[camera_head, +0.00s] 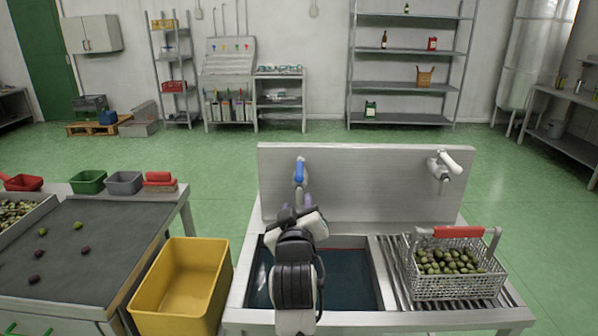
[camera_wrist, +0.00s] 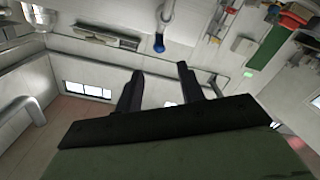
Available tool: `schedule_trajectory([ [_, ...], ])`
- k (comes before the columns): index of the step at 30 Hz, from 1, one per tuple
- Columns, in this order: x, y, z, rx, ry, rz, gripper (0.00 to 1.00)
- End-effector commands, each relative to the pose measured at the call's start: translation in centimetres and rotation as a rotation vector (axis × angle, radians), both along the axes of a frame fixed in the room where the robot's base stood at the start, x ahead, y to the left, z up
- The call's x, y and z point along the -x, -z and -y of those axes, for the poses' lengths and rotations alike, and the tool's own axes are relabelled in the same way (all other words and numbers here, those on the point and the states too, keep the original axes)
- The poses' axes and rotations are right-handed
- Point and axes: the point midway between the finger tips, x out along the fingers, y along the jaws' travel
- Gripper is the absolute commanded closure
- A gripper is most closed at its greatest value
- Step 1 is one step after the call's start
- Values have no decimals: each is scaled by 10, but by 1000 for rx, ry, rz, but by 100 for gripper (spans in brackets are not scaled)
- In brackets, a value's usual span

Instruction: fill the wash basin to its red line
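The wash basin (camera_head: 352,282) is sunk into a steel sink unit, partly hidden behind my arm. Its inside looks dark blue-green, and a thin red line shows near its back edge. I cannot tell the water level against that line. My gripper (camera_head: 298,210) is just below and in front of this tap. In the wrist view its two fingers (camera_wrist: 160,72) are apart with nothing between them.
A second tap with a white lever (camera_head: 443,165) is at the backsplash's right. A wire basket of olives (camera_head: 455,288) with a red handle stands on the ribbed drainboard (camera_head: 388,262). A yellow crate (camera_head: 180,288) stands left, beside a dark sorting table (camera_head: 95,250).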

Motion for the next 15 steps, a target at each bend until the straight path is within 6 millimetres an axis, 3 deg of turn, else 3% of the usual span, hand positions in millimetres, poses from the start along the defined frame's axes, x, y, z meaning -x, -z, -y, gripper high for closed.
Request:
schedule_trajectory([
  [5,-6,-5,-1,7,7,13,61],
  [15,-75,-6,-1,6,8,11,61],
])
